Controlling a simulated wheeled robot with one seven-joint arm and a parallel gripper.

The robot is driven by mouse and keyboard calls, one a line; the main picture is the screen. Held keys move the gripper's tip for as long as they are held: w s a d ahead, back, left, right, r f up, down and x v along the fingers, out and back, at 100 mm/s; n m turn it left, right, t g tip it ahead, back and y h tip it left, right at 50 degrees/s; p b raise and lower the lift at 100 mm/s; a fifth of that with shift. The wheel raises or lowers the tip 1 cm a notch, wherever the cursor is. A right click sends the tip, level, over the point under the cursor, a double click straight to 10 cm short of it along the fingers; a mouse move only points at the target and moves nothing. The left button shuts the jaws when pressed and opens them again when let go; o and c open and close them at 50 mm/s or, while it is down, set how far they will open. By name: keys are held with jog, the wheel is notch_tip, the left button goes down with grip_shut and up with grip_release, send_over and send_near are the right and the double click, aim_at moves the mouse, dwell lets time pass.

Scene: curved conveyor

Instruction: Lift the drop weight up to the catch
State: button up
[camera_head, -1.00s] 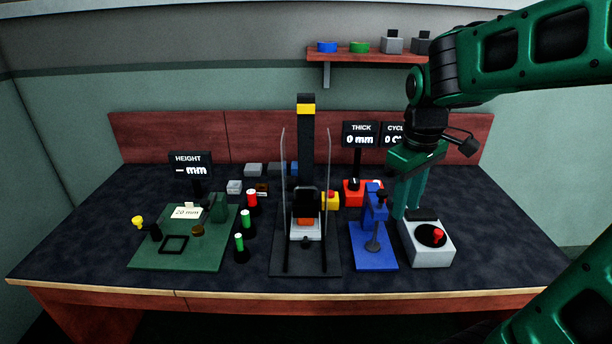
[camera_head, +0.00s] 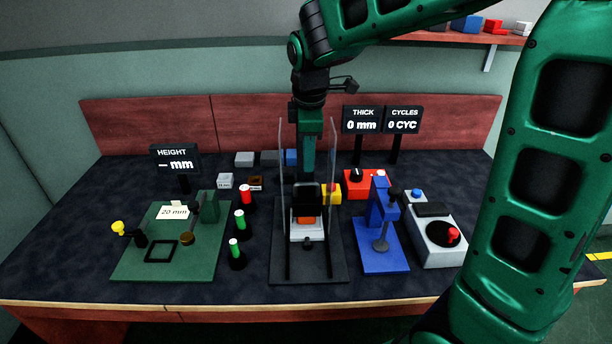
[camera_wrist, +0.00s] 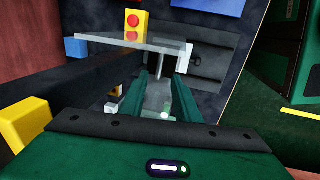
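The drop weight (camera_head: 307,196) is a dark block low on the drop tower, just above an orange piece (camera_head: 306,220) on a light grey block. My gripper (camera_head: 305,178) points down between the tower's two clear side guards, in front of most of the black column. In the head view its fingertips overlap the upper edge of the weight; whether they touch it I cannot tell. In the wrist view my gripper (camera_wrist: 162,76) has its two green fingers apart, with the dark base visible between them. The column (camera_wrist: 85,80) runs along the left there. The catch cannot be made out.
The clear guards (camera_head: 334,150) stand close on both sides. Green-topped posts (camera_head: 238,222) are left of the tower. Display signs (camera_head: 362,120) stand behind.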

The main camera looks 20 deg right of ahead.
aim_at(309, 183)
jog(key=f, duration=0.2)
jog(key=w+f, duration=0.1)
jog(key=f, duration=0.5)
jog(key=shift+w+d, duration=0.25)
jog(key=shift+d, duration=0.15)
jog(key=shift+c, duration=0.2)
grip_shut()
